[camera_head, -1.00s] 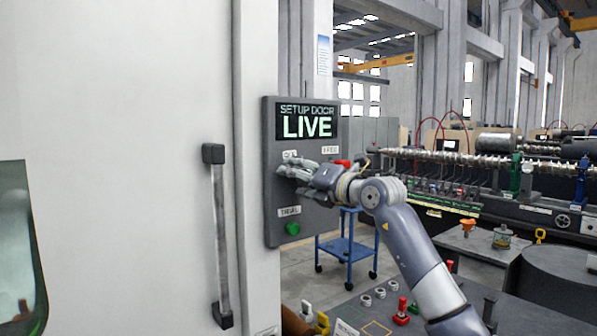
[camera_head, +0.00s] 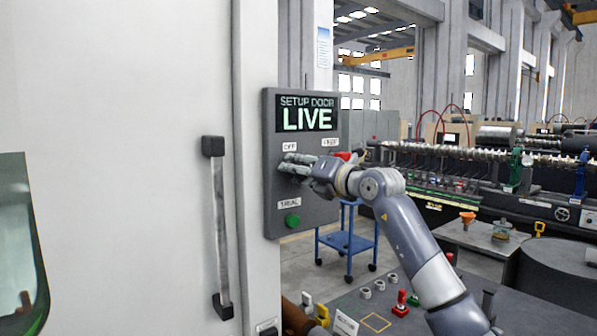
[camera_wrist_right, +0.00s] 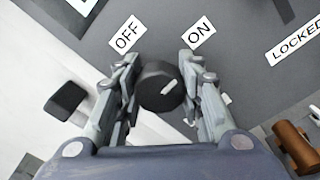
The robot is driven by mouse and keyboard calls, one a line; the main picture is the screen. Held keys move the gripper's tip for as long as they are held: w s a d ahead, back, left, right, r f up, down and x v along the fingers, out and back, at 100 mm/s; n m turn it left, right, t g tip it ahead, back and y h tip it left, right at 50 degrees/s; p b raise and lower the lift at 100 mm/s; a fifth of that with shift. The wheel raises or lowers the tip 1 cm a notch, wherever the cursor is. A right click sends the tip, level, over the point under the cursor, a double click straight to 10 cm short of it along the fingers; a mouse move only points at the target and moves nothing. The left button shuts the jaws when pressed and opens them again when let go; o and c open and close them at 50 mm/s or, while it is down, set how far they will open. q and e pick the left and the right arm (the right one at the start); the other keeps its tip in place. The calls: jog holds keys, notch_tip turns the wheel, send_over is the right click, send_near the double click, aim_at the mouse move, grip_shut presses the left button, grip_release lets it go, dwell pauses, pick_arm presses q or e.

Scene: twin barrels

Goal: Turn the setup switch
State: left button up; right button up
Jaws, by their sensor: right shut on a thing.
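The setup switch is a round dark knob (camera_wrist_right: 160,86) with a white pointer mark, on a grey panel (camera_head: 268,190). In the right wrist view the pointer slants up and to the right, and OFF and ON labels sit above the knob. My right gripper (camera_wrist_right: 160,88) has one finger on each side of the knob and is shut on it. In the head view the gripper (camera_head: 288,164) reaches the panel from the right and hides the knob. The panel's display (camera_head: 306,114) reads SETUP DOOR LIVE. My left gripper is not in view.
A green button (camera_head: 292,220) sits below the TRIAL label. A red-topped part (camera_head: 343,155) shows behind my wrist at the panel's right side. A door handle (camera_head: 219,230) stands left of the panel. A blue cart (camera_head: 345,242) and a bench with small parts are behind and below.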

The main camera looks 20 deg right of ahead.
jog(key=n+b, duration=0.1)
jog(key=n, duration=0.3)
jog(key=shift+d, duration=0.1)
jog(key=n+b, duration=0.1)
jog(key=n, duration=0.3)
jog(key=shift+n, duration=0.3)
jog(key=n+b, duration=0.1)
jog(key=n, duration=0.3)
jog(key=shift+n+h, duration=0.4)
jog(key=shift+n, duration=1.6)
jog(key=o, duration=1.1)
